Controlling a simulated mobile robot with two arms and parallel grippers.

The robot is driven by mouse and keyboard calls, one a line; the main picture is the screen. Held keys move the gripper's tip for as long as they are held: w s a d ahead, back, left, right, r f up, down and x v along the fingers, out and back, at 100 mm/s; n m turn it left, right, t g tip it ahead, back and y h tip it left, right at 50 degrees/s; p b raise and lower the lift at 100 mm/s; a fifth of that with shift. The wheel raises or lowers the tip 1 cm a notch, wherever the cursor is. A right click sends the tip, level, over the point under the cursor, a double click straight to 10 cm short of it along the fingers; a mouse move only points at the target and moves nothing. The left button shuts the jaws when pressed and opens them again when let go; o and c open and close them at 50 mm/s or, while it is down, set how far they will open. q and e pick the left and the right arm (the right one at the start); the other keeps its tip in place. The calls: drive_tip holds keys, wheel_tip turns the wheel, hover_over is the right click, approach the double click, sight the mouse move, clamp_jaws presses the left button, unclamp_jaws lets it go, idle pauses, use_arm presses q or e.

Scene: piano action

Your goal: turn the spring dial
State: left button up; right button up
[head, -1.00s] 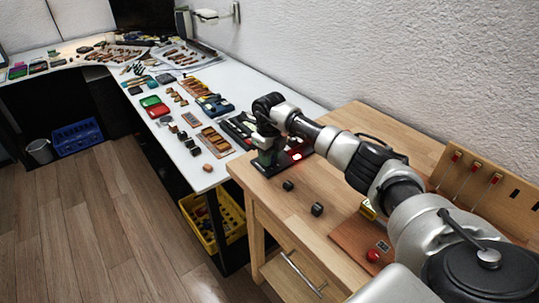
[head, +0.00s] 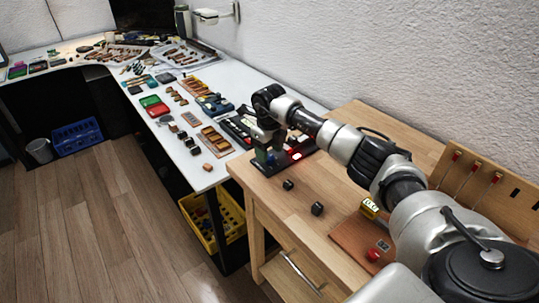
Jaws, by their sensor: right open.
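My right gripper (head: 268,155) is at the far left end of the wooden bench (head: 337,180), pointing down at a small dark device with a green part. A red light (head: 297,155) glows beside the fingers. The fingers are small and partly hidden by my wrist; the gripper is open. I cannot make out which part is the spring dial; it may be hidden by the gripper. My left gripper is not in view.
Two dark cubes (head: 317,208) lie on the bench. A white table (head: 200,160) with many parts adjoins on the left.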

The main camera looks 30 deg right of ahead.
sight(270, 156)
wheel_tip(270, 156, up, 9)
drive_tip(key=shift+b, duration=0.45)
idle(0.4)
